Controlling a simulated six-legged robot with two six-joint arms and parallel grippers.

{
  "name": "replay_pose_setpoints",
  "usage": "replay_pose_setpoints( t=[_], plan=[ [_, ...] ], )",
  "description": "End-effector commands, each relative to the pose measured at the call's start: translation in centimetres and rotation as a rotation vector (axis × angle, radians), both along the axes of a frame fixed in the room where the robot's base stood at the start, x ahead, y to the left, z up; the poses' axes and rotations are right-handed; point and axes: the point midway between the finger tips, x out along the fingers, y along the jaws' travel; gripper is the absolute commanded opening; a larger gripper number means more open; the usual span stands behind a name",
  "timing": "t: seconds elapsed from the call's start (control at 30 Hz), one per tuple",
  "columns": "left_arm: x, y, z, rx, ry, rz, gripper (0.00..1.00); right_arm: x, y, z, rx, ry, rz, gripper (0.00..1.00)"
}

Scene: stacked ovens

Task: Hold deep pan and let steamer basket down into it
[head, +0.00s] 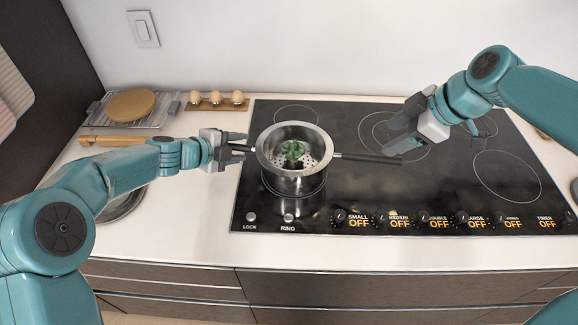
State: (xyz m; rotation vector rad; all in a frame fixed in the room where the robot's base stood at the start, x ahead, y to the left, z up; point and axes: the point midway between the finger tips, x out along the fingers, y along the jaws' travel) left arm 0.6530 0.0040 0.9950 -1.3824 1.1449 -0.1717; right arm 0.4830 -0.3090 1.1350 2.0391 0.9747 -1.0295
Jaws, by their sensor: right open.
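The deep pan (291,184) is a shiny steel pan standing on the left part of the black cooktop. The steamer basket (311,161), with a perforated floor, sits down inside its rim and holds a green piece of food (292,150). A short dark handle points left and a long dark handle (368,158) points right; which vessel the right one belongs to is hard to tell. My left gripper (239,147) is at the left handle, its fingers around it. My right gripper (391,137) is open and empty, just above the right handle's end, apart from it.
The black cooktop (340,195) is otherwise bare, with knobs along its front edge. Several eggs in a wooden holder (217,104), a wire rack (160,112) with a round brown board (131,104), and a rolling pin (112,141) lie left. A round metal lid or pan (122,206) is partly behind my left arm.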

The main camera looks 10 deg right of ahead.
Motion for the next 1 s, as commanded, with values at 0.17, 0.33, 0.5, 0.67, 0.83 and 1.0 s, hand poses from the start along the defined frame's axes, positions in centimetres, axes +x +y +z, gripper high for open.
replay_pose_setpoints(
  t=[0.17, 0.33, 0.5, 0.67, 0.83, 1.0],
  plan=[
    [0.0, 0.0, 0.0, 0.001, 0.0, 0.001, 0.57, 0.0, 0.0, 0.0, 0.0, 0.0, 0.0, 0.57],
    [-0.1, 0.2, 0.2, 0.0, -0.001, 0.002, 0.57, 0.0, 0.0, 0.0, 0.0, 0.0, 0.0, 0.57],
    [-1.3, 2.0, 1.6, 0.0, -0.002, 0.003, 0.57, 0.0, 0.0, 0.0, 0.0, 0.0, 0.0, 0.57],
    [-3.2, 4.6, 3.6, 0.0, -0.002, 0.003, 0.57, 0.0, 0.0, 0.0, 0.0, 0.0, 0.0, 0.57],
    [-4.8, 6.9, 5.3, 0.0, -0.002, 0.003, 0.57, 0.0, 0.0, 0.0, 0.0, 0.0, 0.0, 0.57],
    [-5.8, 8.1, 6.2, 0.0, -0.001, 0.001, 0.57, 0.0, 0.0, 0.0, 0.0, 0.0, 0.0, 0.57]
  ],
)
